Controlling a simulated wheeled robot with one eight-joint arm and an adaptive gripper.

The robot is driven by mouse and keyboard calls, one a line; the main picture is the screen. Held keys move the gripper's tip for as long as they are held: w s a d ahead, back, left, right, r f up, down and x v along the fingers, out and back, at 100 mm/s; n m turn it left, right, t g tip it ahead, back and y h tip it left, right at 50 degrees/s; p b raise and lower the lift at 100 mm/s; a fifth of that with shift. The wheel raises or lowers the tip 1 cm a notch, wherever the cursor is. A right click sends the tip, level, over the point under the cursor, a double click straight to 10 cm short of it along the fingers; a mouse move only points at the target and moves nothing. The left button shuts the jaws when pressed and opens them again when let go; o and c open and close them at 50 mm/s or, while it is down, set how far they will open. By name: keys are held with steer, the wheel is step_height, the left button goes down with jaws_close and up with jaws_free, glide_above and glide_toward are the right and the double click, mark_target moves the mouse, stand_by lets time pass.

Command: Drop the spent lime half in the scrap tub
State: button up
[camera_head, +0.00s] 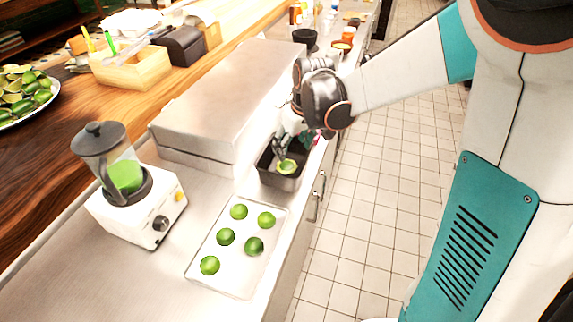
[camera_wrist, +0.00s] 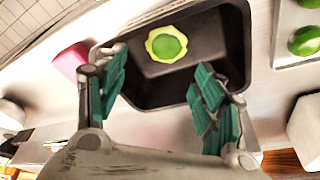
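The spent lime half (camera_head: 287,167) shows a pale green cut face with a yellowish rim in the wrist view (camera_wrist: 166,46). It lies within the outline of the dark scrap tub (camera_head: 279,181); I cannot tell whether it touches the tub's floor. In the wrist view the tub's dark inside (camera_wrist: 165,88) shows between and beyond my fingers. My gripper (camera_head: 284,145) is over the tub's far side. Its teal-padded fingers (camera_wrist: 160,80) are spread apart with nothing between them, and the lime half is clear of both fingertips.
A tray (camera_head: 236,283) with several whole limes stands in front of the tub. A blender (camera_head: 125,178) is to the left, and a steel box (camera_head: 228,105) stands behind, left of the tub. A pink item (camera_wrist: 72,60) is beside the tub. Tiled floor lies right of the counter.

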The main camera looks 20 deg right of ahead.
steer(key=shift+r, duration=0.15)
steer(key=v, duration=1.1)
steer(key=shift+s+r, duration=0.3)
steer(key=shift+r, duration=0.05)
steer(key=shift+s, duration=0.1)
steer(key=s+f+m+t, duration=0.1)
steer(key=s+m+t, duration=0.2)
steer(key=s, duration=1.5)
steer(key=shift+s+a+t+h, duration=0.4)
steer(key=shift+a+t, duration=0.1)
steer(key=shift+t, duration=0.2)
steer(key=shift+f, duration=0.1)
